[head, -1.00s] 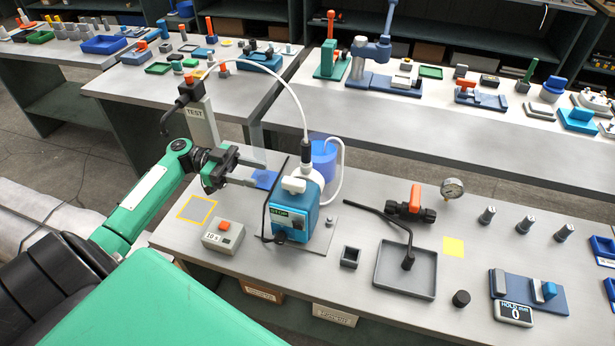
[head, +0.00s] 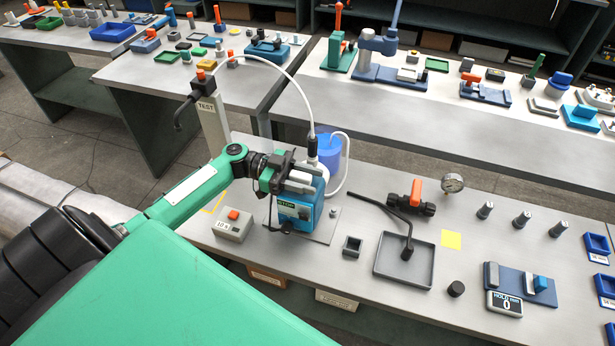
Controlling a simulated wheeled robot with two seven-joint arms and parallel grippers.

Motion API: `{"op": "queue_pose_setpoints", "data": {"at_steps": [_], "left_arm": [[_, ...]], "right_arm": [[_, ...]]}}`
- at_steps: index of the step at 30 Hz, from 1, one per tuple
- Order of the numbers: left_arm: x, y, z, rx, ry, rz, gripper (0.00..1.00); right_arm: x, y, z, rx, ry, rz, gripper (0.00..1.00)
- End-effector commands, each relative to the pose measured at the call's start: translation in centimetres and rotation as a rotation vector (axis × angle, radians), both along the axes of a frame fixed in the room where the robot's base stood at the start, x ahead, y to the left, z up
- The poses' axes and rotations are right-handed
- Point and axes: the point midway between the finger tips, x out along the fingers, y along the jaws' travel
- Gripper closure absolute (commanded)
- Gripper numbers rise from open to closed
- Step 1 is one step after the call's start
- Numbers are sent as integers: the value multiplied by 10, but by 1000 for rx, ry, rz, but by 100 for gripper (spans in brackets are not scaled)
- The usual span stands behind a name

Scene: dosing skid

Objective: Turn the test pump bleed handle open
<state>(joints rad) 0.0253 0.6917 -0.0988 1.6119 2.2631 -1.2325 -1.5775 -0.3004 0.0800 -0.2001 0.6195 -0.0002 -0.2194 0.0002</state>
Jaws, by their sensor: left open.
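The test pump is a blue box (head: 309,204) with a small green-lit display, standing on a grey plate. A white handle (head: 300,178) on its top is mostly hidden by my left gripper, so I cannot read its angle. My left gripper (head: 296,184) is open at the pump's top, its fingers around or just beside the white handle; I cannot tell whether they touch it. A white hose rises from the black fitting (head: 312,146) behind the gripper and arcs over to the TEST post (head: 209,108). My right gripper is out of view.
A grey box with an orange button (head: 233,224) stands left of the pump. A blue container (head: 328,150) is behind it. To the right are a grey tray (head: 385,272) with a black wand, an orange-handled valve (head: 416,192) and a gauge (head: 453,183).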

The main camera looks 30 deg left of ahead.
Motion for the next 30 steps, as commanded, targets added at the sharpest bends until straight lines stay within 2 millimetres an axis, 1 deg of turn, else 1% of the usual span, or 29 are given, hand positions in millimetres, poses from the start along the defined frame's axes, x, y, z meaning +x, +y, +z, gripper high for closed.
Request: {"op": "queue_pose_setpoints", "data": {"at_steps": [2,3,5,9,10,17,23,26,28,30], "left_arm": [[0,0,0,0,0,0,56],[0,0,0,0,0,0,58],[0,0,0,0,0,0,70],[0,0,0,0,0,0,98],[0,0,0,0,0,0,100],[0,0,-1,-2,0,15,100],[1,0,-2,-3,0,91,100],[1,1,-3,-3,0,156,100],[2,1,-4,-5,0,212,100],[3,1,-4,-5,-1,273,100]], "right_arm": [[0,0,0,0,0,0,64],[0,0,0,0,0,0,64],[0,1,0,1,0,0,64],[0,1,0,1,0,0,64],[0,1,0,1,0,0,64],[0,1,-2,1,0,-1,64],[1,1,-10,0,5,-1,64],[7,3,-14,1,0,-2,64],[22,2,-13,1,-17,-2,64],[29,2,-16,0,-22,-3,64]]}}
